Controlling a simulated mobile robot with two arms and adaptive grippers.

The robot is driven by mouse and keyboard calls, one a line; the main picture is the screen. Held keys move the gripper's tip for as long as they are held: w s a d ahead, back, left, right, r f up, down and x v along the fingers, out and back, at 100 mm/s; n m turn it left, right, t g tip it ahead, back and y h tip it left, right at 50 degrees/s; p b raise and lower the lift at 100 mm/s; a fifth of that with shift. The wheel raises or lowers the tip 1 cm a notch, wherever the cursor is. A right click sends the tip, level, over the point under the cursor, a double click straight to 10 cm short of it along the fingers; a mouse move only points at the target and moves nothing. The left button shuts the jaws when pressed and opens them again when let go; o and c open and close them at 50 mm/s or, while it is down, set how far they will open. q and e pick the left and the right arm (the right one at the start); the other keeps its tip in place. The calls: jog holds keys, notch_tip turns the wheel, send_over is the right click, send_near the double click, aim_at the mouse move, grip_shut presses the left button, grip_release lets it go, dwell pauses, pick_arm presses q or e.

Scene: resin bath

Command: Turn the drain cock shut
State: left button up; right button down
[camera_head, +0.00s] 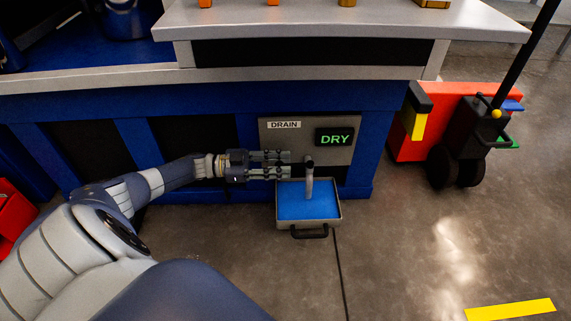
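The drain panel (285,139) is a grey plate marked DRAIN on the blue cabinet front. Its small black display (335,138) reads DRY in green. A grey pipe with a dark top, seemingly the drain cock's spout (309,186), stands over a metal tray (337,222) whose inside is blue. My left gripper (287,165) comes in from the left in front of the panel. Its two fingers are apart, one above the other, with their tips just left of the pipe's dark top. I cannot tell whether they touch it. No separate cock handle is clear. My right gripper is out of view.
A pale worktop (340,20) overhangs the panel. A red and black wheeled cart (465,130) stands at the right. The tray has a dark front handle (309,233). Open concrete floor (410,250) lies in front and to the right, with a yellow strip (510,309).

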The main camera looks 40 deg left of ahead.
pick_arm(q)
jog(key=v, duration=1)
jog(key=shift+s+a, duration=0.1)
